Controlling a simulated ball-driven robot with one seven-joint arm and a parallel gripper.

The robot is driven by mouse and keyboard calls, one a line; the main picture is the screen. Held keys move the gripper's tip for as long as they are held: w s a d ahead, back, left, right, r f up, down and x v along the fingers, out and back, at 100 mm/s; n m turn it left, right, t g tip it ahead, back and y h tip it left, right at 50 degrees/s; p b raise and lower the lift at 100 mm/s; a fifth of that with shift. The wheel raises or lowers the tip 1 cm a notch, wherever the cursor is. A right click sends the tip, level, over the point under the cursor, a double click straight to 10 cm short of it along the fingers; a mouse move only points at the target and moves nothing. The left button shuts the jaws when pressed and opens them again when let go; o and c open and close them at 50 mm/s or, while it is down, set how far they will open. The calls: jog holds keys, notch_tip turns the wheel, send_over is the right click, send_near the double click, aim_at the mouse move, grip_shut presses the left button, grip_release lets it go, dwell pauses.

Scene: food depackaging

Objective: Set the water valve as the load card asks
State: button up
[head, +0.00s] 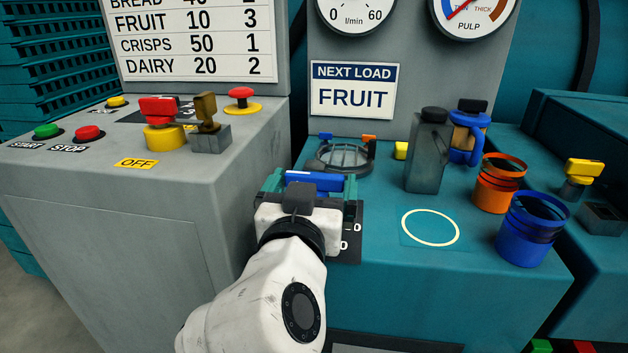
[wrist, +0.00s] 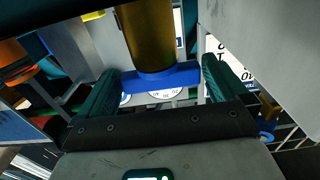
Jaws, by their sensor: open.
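The load card (head: 352,90) reads NEXT LOAD FRUIT on the grey panel. The chart (head: 195,38) at upper left lists FRUIT 10 3. The water valve's blue handle (head: 315,180) lies crosswise at the front left of the teal bench, beside a dark plate with white marks. My gripper (head: 311,186) is open, with one teal finger towards each end of the handle. In the wrist view, the blue handle (wrist: 160,78) with a brass stem spans between the open fingers; I cannot tell whether they touch it. My wrist hides most of the valve's scale and pointer.
A grey cabinet (head: 110,230) with buttons and a red-topped switch at OFF stands left. On the bench are a round grille (head: 342,156), a grey jug (head: 428,150), a blue-handled container (head: 468,132), an orange cup (head: 499,185) and a blue cup (head: 531,230). A white-ringed spot (head: 430,228) is empty.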

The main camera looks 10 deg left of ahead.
jog(key=s+p, duration=0.1)
jog(key=s, duration=0.8)
jog(key=shift+s+a, duration=0.15)
jog(key=shift+s, duration=0.15)
